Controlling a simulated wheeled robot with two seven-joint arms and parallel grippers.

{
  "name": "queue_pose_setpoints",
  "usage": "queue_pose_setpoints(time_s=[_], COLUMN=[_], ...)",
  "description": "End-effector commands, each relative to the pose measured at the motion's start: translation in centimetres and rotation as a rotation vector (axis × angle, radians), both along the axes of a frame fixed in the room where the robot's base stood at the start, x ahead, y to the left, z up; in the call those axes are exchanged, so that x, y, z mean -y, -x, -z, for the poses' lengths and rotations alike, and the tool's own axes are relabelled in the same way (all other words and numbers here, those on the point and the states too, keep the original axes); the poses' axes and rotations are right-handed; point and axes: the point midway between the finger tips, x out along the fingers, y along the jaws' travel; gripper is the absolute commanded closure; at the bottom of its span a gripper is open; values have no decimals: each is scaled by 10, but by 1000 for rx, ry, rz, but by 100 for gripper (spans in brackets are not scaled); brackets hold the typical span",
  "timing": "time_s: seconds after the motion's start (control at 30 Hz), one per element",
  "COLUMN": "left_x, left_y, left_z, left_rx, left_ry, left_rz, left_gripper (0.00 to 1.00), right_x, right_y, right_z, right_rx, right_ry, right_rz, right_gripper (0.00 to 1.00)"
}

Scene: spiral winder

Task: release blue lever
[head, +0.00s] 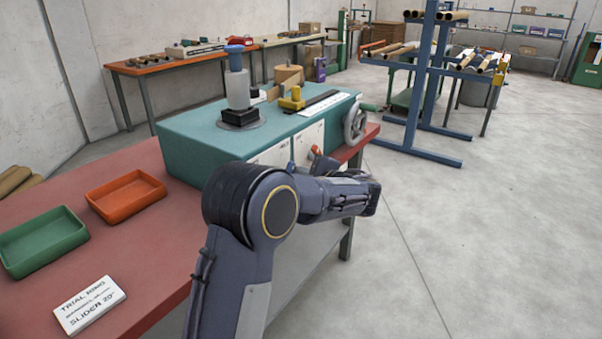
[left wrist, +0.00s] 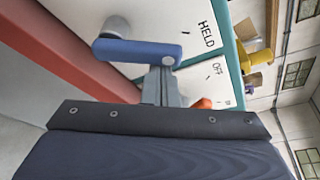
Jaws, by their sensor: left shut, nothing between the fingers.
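The blue lever (left wrist: 140,50) is on the white front panel of the teal machine (head: 190,150). In the left wrist view it lies lengthwise across the picture, its left end by a round grey pivot and the word HELD printed to its right. In the head view only a small blue piece (head: 291,167) shows beside my arm. My left gripper (left wrist: 167,64) is shut and empty, with its fingertips close to the lever's right end. I cannot tell whether they touch. In the head view my own wrist mostly hides the fingers. My right gripper is not in view.
An orange-red lever (left wrist: 203,103) by the OFF mark is close to my fingers. A handwheel (head: 355,122) sticks out at the machine's right end. A blue-topped spindle (head: 237,85) stands on the machine. Green (head: 45,262) and orange (head: 105,215) trays lie on the red bench.

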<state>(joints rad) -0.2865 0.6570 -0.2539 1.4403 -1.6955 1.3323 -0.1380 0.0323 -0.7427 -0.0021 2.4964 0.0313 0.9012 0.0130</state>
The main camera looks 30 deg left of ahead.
Motion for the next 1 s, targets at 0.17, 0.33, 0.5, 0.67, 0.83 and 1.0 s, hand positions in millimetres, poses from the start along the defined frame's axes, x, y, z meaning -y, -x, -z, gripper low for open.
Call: queue_pose_setpoints(time_s=[0.17,0.33,0.5,0.67,0.83,1.0], left_x=[0,-1,0,-1,-1,-1], left_y=[1,2,4,6,11,19], left_z=[1,-1,-2,-2,-3,-5], left_rx=[35,68,101,164,286,448], left_ry=[3,5,8,12,23,35], left_rz=[0,-1,0,0,0,0], left_gripper=[100,100,100,100,100,100], right_x=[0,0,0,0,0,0], right_y=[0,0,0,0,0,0], right_z=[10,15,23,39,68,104], right_rx=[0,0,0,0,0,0], right_ry=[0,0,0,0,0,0], right_rz=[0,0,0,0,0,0], right_gripper=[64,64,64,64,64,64])
